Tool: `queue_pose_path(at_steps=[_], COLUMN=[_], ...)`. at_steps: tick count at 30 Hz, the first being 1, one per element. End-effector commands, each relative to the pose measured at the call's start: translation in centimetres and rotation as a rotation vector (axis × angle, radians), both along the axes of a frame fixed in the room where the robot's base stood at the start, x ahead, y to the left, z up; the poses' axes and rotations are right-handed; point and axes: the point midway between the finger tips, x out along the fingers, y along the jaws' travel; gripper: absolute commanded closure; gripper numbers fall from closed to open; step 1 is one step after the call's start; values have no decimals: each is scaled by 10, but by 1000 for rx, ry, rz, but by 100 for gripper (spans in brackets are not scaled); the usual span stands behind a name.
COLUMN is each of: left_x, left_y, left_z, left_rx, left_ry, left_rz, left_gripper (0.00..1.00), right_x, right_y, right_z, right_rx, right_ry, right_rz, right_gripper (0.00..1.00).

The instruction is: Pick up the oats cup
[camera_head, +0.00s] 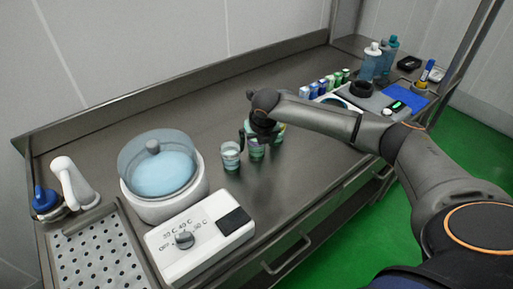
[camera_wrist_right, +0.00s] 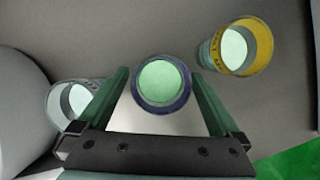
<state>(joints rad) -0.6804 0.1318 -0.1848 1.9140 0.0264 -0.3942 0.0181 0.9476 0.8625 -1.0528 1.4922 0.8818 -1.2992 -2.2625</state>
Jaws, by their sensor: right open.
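Three small clear cups stand close together on the steel counter. The middle cup (camera_head: 256,152) is below my right gripper (camera_head: 258,137). In the right wrist view this cup (camera_wrist_right: 162,82) has a dark purple-blue rim and pale green inside, and sits between the two open green fingers. A left cup (camera_head: 231,155) with a pale rim also shows in the wrist view (camera_wrist_right: 72,101), outside the left finger. A third cup (camera_wrist_right: 237,47) with a yellow band stands beyond the right finger. I cannot read which cup is the oats one. My left gripper is out of view.
A round water bath (camera_head: 158,176) with a clear lid and a white control box (camera_head: 200,235) stand at the left front. A perforated tray (camera_head: 98,253) is at far left. Small cartons (camera_head: 322,87), bottles (camera_head: 375,60) and a scale (camera_head: 380,103) are at the far right.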

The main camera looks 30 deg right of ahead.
Motion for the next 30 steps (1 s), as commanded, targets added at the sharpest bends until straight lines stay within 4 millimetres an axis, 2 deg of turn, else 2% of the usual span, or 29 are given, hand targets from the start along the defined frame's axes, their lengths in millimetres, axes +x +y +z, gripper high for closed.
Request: queue_pose_path(at_steps=[3,10,30], left_x=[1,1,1], left_y=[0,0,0], left_z=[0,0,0], left_rx=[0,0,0], left_ry=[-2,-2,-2], left_rz=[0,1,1], left_gripper=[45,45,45], right_x=[2,3,2], right_y=[-1,-1,-1], right_z=[-7,-8,-7], right_rx=[0,0,0], right_ry=[0,0,0], right_rz=[1,1,0], right_gripper=[0,2,77])
